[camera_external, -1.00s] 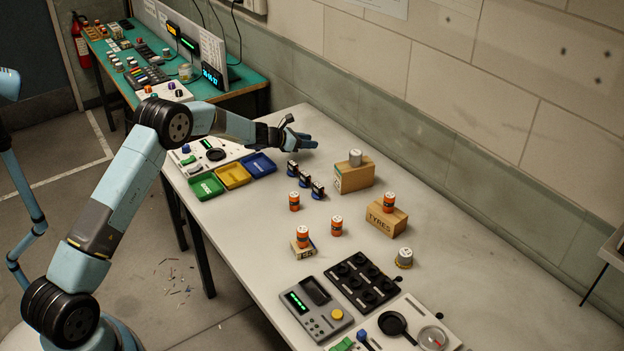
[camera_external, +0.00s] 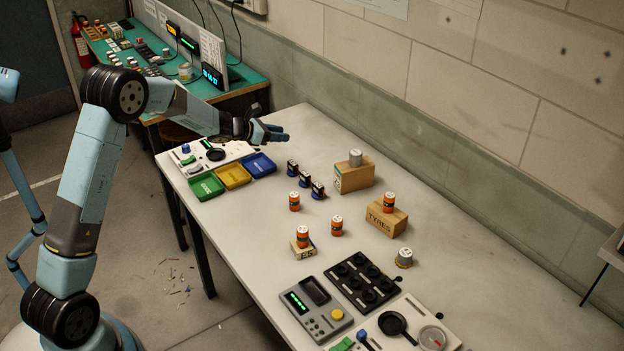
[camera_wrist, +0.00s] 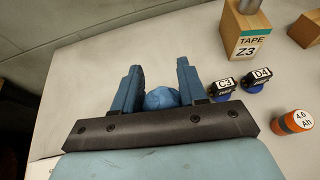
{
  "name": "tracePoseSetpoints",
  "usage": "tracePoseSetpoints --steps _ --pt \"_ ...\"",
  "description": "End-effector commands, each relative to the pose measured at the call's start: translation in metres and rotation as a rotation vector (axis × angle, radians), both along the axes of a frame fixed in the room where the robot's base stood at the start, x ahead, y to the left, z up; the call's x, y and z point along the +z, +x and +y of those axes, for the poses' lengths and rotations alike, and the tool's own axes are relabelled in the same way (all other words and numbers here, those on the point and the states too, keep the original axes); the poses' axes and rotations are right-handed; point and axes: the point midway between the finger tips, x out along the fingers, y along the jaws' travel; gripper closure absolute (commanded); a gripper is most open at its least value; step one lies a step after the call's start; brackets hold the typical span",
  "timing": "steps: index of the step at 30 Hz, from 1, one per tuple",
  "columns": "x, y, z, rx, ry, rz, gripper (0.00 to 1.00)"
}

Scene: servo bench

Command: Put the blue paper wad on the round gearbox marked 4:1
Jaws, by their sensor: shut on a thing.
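The blue paper wad (camera_wrist: 162,98) sits between the two blue fingers of my gripper (camera_wrist: 160,85) in the wrist view. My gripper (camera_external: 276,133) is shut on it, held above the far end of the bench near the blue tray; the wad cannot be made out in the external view. One grey round gearbox (camera_external: 355,157) stands upright on a tan box, to the right of my gripper. Another grey round gearbox (camera_external: 404,257) stands on the bench farther toward the near right. I cannot read the ratio on either one.
The tan Z3 tape box (camera_wrist: 246,37) bears a grey cylinder. Small black servos (camera_external: 304,179) and orange battery cells (camera_external: 337,226) stand mid-bench. A TYRES box (camera_external: 386,219) stands to the right. Green, yellow and blue trays (camera_external: 259,165) lie at the left. The bench strip along the wall is clear.

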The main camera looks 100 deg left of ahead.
Motion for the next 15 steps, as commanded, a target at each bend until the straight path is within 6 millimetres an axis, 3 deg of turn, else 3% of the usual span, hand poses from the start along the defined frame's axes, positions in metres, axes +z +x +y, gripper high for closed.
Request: tracePoseSetpoints --steps 5,8,11,15 --pt "0.001 0.001 -0.003 -0.005 0.000 0.000 0.86" --pt "0.003 0.013 -0.009 -0.033 0.001 0.000 0.86" --pt "0.006 0.036 -0.022 -0.093 0.001 0.001 0.86" --pt "0.013 0.083 -0.053 -0.223 0.001 0.000 0.86"
